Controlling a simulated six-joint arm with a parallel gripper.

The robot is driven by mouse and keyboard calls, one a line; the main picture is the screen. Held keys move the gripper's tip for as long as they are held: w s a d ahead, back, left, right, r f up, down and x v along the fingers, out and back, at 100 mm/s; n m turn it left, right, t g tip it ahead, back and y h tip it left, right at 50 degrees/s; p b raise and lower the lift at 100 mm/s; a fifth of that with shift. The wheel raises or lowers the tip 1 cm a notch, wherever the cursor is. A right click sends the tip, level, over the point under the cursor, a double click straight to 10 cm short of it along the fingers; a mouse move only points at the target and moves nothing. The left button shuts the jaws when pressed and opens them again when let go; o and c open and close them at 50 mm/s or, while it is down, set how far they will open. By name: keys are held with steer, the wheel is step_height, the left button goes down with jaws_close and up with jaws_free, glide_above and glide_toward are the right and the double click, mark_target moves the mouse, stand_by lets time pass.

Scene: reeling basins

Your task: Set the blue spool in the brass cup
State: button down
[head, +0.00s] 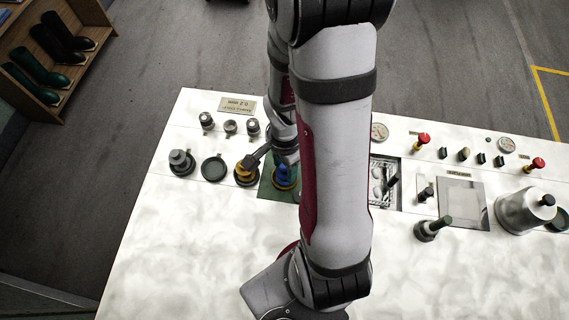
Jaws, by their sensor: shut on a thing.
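The blue spool (282,174) shows at the lower end of my wrist, over a green patch on the white worktop. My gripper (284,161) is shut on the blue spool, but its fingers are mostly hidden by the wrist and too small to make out. A brass-coloured rim, which looks like the brass cup (285,186), shows around the spool's lower part. I cannot tell whether the spool rests inside it or is held just above it. My forearm hides the worktop just right of the spool.
A brass-yellow fitting (244,174) with a dark bar stands close on the left. Farther left are a dark green disc (214,168) and a grey knob (181,160). Levers, red knobs and a metal pot (522,212) stand on the right. The front left worktop (190,245) is clear.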

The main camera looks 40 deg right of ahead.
jaws_free()
steer(key=shift+r, duration=3.5)
